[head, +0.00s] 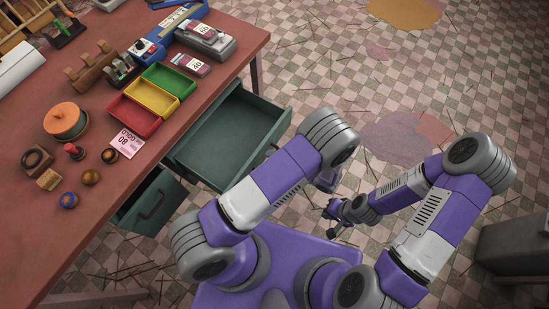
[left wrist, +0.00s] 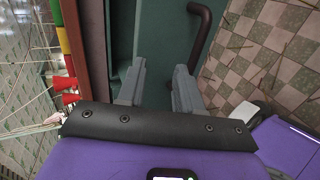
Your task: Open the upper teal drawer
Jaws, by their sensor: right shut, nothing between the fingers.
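The upper teal drawer (head: 226,132) is pulled well out from the table's edge, with its empty inside showing in the head view. In the left wrist view its teal surface (left wrist: 165,40) lies ahead of the fingers, and a dark bar handle (left wrist: 204,28) stands at upper right. My left gripper (left wrist: 158,80) is open, its two fingers apart with no object seen held. The handle's lower end is close to the right finger; I cannot tell if they touch. In the head view my left arm hides this gripper. My right gripper (head: 334,230) is shut and empty, away from the drawer.
A second teal drawer (head: 152,203) with a handle is lower left. The table (head: 50,215) holds red (head: 134,117), yellow (head: 152,99) and green (head: 169,81) trays, a price card (head: 126,143) and several small items. A grey bin (head: 515,245) stands at right. Floor beyond the drawer is open.

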